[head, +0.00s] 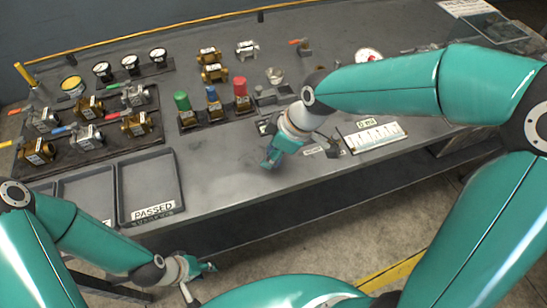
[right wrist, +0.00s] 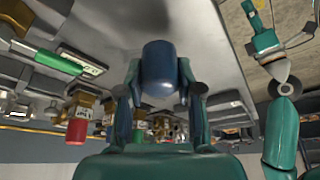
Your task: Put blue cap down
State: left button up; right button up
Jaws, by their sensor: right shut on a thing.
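My right gripper (head: 270,160) is over the front part of the grey bench, right of the PASSED tray. In the right wrist view its fingers (right wrist: 159,88) are shut on a dark blue cap (right wrist: 158,68). The cap is hard to make out in the head view. A green cap (head: 181,101) and a red cap (head: 240,87) sit on brass fittings left of my right gripper, with a smaller blue part (head: 211,93) between them. My left gripper (head: 205,267) is low, in front of the bench edge; its finger opening is unclear.
The PASSED tray (head: 176,184) is empty at the bench's front left. Several valves (head: 88,107) stand on a rack behind it. A white labelled strip (head: 375,136) lies right of my right gripper. The bench surface (head: 222,165) between tray and right gripper is clear.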

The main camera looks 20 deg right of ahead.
jog(key=shift+f, duration=1.45)
jog(key=o, duration=1.1)
jog(key=shift+o, duration=0.2)
jog(key=v, duration=1.2)
